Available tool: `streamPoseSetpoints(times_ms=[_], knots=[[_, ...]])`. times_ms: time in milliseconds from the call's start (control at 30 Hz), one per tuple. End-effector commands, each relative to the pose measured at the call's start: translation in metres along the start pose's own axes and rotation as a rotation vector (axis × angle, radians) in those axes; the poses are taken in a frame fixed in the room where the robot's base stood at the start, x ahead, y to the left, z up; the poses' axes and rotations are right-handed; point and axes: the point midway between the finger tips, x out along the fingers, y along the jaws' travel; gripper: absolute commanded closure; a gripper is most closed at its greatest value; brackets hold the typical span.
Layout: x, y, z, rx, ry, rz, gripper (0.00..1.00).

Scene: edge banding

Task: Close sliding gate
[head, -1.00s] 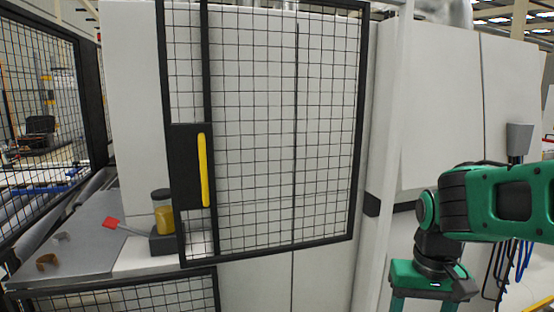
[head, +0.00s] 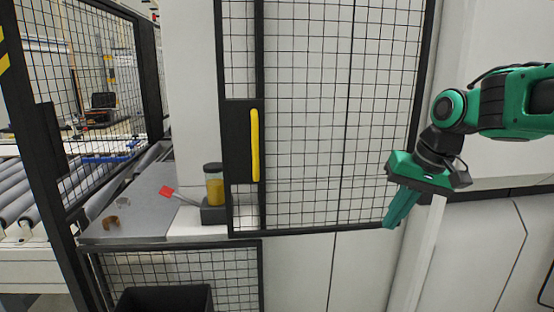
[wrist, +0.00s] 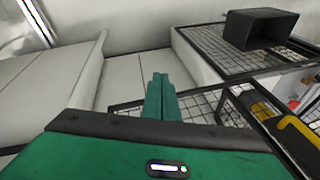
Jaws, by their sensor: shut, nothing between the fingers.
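The sliding gate (head: 312,130) is a black-framed mesh panel in the middle of the head view. Its yellow handle (head: 255,145) stands upright on a black plate near the gate's left edge. An open gap lies left of it, up to a black post. The handle also shows at the lower right of the wrist view (wrist: 296,130). My green gripper (head: 402,207) is near the gate's lower right corner in the head view, pointing down, apart from the handle. Its fingers (wrist: 160,92) are together and empty.
A grey worktop (head: 130,215) with small brown and grey parts lies left, beyond the gap. A yellow jar (head: 214,185) and a red-tipped tool (head: 168,191) stand beside the gate. A black bin (head: 165,298) is below. A fixed mesh fence (head: 90,90) stands left.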

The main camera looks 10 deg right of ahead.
Motion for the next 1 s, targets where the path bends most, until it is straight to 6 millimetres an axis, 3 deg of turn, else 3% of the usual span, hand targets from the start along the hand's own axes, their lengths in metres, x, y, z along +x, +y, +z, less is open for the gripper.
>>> streamPoseSetpoints(times_ms=[33,200,400,533,700,867,1000], knots=[[-0.01,-0.025,-0.025,-0.044,0.021,-0.041,1.0],[-0.046,-0.109,-0.079,-0.202,0.062,-0.185,1.0],[-0.083,-0.184,-0.102,-0.381,0.06,-0.321,1.0],[-0.097,-0.208,-0.102,-0.457,0.046,-0.37,1.0],[-0.103,-0.219,-0.1,-0.501,0.034,-0.394,1.0],[-0.093,-0.225,-0.098,-0.503,0.031,-0.397,1.0],[-0.074,-0.232,-0.096,-0.502,0.031,-0.397,1.0]])
